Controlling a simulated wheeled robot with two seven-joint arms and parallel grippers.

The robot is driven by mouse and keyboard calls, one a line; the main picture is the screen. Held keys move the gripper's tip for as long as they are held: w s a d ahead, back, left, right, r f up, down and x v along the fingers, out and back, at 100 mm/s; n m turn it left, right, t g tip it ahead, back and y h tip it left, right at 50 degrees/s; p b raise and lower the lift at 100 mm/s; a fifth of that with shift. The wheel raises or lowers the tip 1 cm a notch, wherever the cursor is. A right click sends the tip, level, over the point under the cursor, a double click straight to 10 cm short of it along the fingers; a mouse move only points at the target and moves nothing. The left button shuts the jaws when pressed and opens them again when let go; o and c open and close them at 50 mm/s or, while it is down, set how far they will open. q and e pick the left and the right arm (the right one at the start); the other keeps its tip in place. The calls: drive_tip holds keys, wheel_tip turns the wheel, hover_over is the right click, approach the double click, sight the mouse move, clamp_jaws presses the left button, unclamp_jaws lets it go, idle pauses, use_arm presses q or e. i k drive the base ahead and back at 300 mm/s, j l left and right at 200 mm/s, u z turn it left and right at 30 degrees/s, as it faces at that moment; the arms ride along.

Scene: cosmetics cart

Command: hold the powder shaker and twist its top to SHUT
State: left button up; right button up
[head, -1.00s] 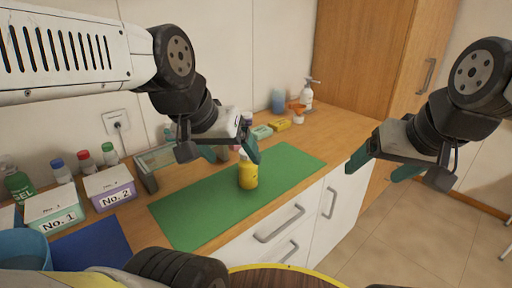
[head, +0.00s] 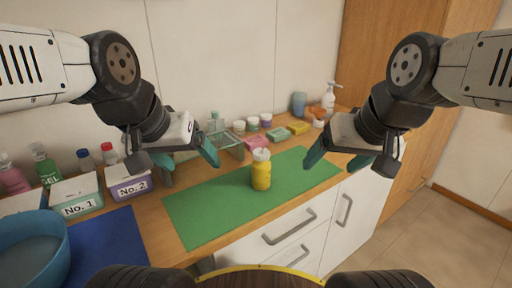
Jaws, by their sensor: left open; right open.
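The powder shaker (head: 261,174) is a yellow bottle with a whitish top (head: 261,155). It stands upright on the green mat (head: 205,211). The setting of its top is too small to read. My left gripper (head: 176,158) is open and empty, above and to the left of the shaker. My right gripper (head: 339,158) is open and empty, to the right of the shaker. Neither gripper touches the shaker.
Boxes No. 1 (head: 77,197) and No. 2 (head: 128,183) stand at the left with bottles behind. A blue bowl (head: 62,255) is at the front left. Soap bars, small jars, a rack (head: 231,146) and a pump bottle (head: 329,98) line the back.

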sight(263, 155)
drive_tip(key=l+u, duration=0.4)
drive_tip(key=l, duration=0.2)
drive_tip(key=l+u, duration=0.4)
drive_tip(key=l, duration=0.25)
drive_tip(key=k+l+u, duration=0.1)
drive_tip(key=l+u, duration=0.3)
drive_tip(key=l, duration=0.15)
